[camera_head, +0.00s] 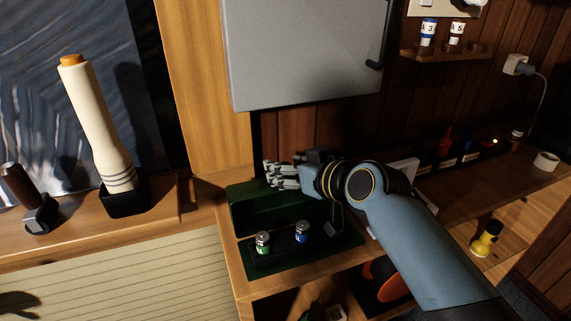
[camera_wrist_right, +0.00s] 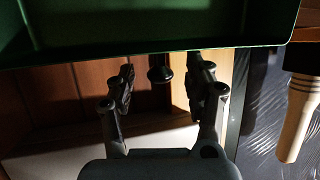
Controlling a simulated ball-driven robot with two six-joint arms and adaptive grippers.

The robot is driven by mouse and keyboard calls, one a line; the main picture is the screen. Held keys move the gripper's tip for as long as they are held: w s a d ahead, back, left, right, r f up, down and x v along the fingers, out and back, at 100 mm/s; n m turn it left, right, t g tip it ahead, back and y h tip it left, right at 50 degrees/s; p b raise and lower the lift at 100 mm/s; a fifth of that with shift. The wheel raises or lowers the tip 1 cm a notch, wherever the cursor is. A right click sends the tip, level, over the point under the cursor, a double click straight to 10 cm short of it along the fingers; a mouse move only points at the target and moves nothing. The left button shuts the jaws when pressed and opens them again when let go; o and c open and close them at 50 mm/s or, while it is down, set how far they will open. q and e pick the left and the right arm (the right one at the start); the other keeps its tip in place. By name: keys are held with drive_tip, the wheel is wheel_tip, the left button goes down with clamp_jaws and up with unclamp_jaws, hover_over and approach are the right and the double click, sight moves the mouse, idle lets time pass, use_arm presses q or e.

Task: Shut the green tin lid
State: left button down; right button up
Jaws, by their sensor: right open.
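The green tin (camera_head: 262,268) stands on a wooden ledge in the head view. Its dark green lid (camera_head: 250,212) is raised at the back, open. A green-banded vial (camera_head: 263,242) and a blue-banded vial (camera_head: 302,232) stand in the tin. My right gripper (camera_head: 272,175) is above the lid's upper edge, its arm reaching in from the right. In the wrist view the right gripper (camera_wrist_right: 165,88) is open, with a dark knob (camera_wrist_right: 160,75) between its fingers, at the edge of the green lid (camera_wrist_right: 150,25). Contact with the knob cannot be told. My left gripper is not in view.
A grey cabinet (camera_head: 300,50) hangs above the gripper. A cream cylinder with an orange top (camera_head: 95,125) stands in a black holder at the left. A yellow and black object (camera_head: 486,238) sits at the right. Slatted surface at lower left is largely clear.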

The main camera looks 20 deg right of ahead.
drive_tip(key=shift+w+a+f, duration=0.2)
drive_tip(key=shift+w+f, duration=0.05)
drive_tip(key=shift+w, duration=0.25)
drive_tip(key=shift+c, duration=0.2)
clamp_jaws()
